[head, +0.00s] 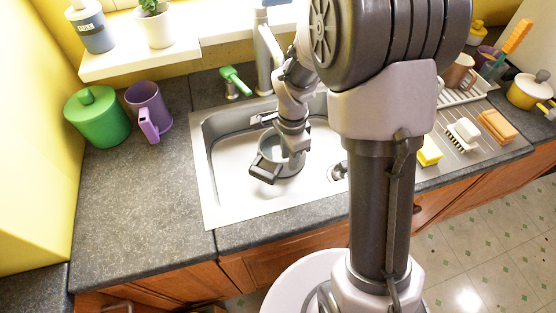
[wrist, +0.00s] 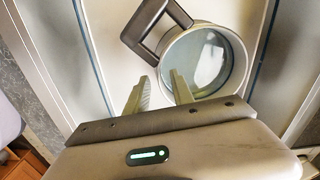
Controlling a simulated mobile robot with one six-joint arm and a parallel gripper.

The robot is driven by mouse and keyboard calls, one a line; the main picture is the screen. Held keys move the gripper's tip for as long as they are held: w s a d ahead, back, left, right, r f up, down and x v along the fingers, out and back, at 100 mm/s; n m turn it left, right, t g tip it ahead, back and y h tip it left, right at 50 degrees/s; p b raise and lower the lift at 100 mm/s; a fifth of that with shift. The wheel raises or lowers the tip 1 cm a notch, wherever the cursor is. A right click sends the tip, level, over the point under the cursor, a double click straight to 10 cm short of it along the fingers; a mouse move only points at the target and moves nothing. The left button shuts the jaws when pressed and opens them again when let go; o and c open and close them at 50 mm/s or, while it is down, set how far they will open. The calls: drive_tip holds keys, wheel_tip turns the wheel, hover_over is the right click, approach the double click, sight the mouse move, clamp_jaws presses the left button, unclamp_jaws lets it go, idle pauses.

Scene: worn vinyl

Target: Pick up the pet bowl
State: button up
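A round, pale grey vessel with a squared dark handle lies in the sink basin. It is the only bowl-like thing near my gripper, and I take it as the pet bowl (wrist: 237,52); it also shows in the head view (head: 266,157). Its handle is at the upper left in the wrist view. My gripper (wrist: 160,82) is open, its fingers apart at the vessel's near left rim. The left finger appears outside the wall and the right finger overlaps the opening. Whether they touch it is unclear. In the head view my gripper is above the vessel.
The steel sink (head: 207,190) surrounds the vessel. A faucet (head: 264,55) stands behind. A green canister (head: 97,118) and a purple mug (head: 150,108) are on the left counter. A yellow sponge (head: 429,151) and brushes are on the right. The front left counter is clear.

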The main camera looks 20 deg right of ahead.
sight(288, 172)
wheel_tip(288, 172, down, 4)
drive_tip(key=shift+a+f+b, duration=0.1)
drive_tip(key=shift+b, duration=0.7)
drive_tip(key=shift+r, duration=0.2)
clamp_jaws()
idle(0.4)
